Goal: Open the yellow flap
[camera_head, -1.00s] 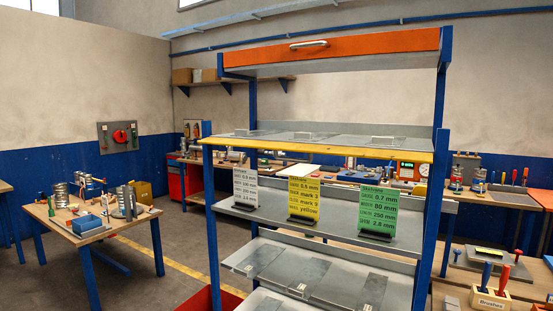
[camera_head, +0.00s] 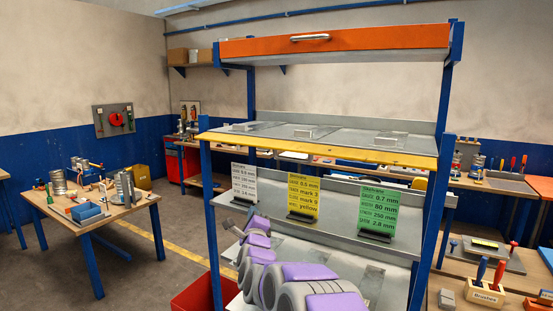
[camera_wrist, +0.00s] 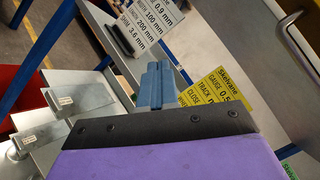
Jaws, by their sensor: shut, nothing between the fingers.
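A yellow strip (camera_head: 318,146) runs along the front of the rack's middle level, below the orange flap (camera_head: 335,43) with its metal handle. It shows almost edge-on, so I cannot tell its swing angle. My gripper (camera_head: 237,216) is small at the end of my purple arm, below the yellow strip's left part and near the white label card. In the wrist view its blue-grey fingers (camera_wrist: 155,82) are together and empty, near the yellow label card (camera_wrist: 222,88). A grey panel with a metal handle (camera_wrist: 287,20) lies at the right there; I cannot tell which flap it is.
White, yellow and green label cards (camera_head: 377,213) stand on the shelf below the yellow strip. Blue posts (camera_head: 212,215) bound the rack. A red bin (camera_head: 195,297) stands at its lower left. A worktable (camera_head: 95,213) is further left, with open floor between.

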